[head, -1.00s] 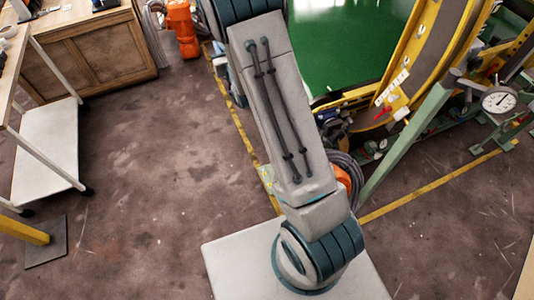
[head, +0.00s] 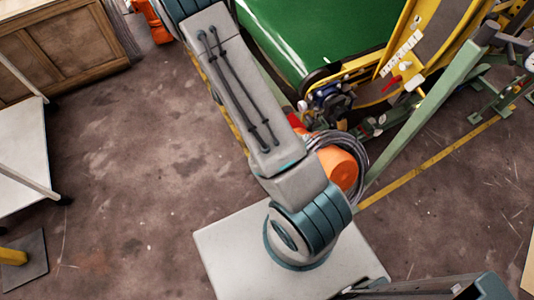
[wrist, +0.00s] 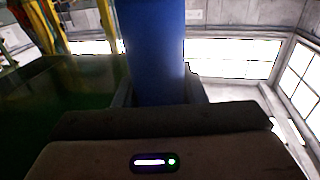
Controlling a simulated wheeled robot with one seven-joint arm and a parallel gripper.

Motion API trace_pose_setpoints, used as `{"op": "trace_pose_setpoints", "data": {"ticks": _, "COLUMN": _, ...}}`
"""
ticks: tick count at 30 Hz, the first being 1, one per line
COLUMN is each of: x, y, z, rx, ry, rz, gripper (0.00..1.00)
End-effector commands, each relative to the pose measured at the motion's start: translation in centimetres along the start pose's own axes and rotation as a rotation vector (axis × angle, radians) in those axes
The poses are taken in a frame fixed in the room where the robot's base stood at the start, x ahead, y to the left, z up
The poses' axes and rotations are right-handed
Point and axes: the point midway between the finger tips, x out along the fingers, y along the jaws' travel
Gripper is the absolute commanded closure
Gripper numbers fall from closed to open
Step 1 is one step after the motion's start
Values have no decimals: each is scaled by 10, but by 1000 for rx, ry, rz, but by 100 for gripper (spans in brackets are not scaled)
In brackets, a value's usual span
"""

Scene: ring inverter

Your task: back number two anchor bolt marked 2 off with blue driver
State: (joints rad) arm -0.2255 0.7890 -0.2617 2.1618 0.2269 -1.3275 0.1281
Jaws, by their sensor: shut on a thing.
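In the wrist view my gripper (wrist: 157,98) is shut on the blue driver (wrist: 155,45). The driver is a thick blue cylinder that stands between the two fingers and runs up out of the picture. Its working end is hidden. The head view shows my arm reaching up and out of the top edge, with neither the gripper nor the driver visible there. I cannot make out an anchor bolt or a mark 2 in either view.
Right of my arm in the head view are a yellow frame (head: 440,70), a green panel (head: 310,30), a sloping green bar (head: 420,125) and an orange thing (head: 337,168) with coiled cable. A wooden cabinet (head: 55,45) and white trolley (head: 20,165) stand left. Floor between is clear.

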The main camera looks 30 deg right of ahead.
Motion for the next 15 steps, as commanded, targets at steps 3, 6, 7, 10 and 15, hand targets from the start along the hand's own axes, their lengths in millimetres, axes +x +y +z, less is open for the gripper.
{"op": "trace_pose_setpoints", "data": {"ticks": 3, "x": 2, "y": 8, "z": 54, "rx": -1, "ry": 2, "rz": 41, "gripper": 92}}
{"op": "trace_pose_setpoints", "data": {"ticks": 6, "x": 3, "y": 14, "z": 88, "rx": -1, "ry": 2, "rz": 74, "gripper": 92}}
{"op": "trace_pose_setpoints", "data": {"ticks": 7, "x": 3, "y": 16, "z": 99, "rx": -1, "ry": 2, "rz": 85, "gripper": 92}}
{"op": "trace_pose_setpoints", "data": {"ticks": 10, "x": 3, "y": 23, "z": 134, "rx": -2, "ry": 1, "rz": 121, "gripper": 92}}
{"op": "trace_pose_setpoints", "data": {"ticks": 15, "x": 1, "y": 36, "z": 193, "rx": -2, "ry": 1, "rz": 180, "gripper": 92}}
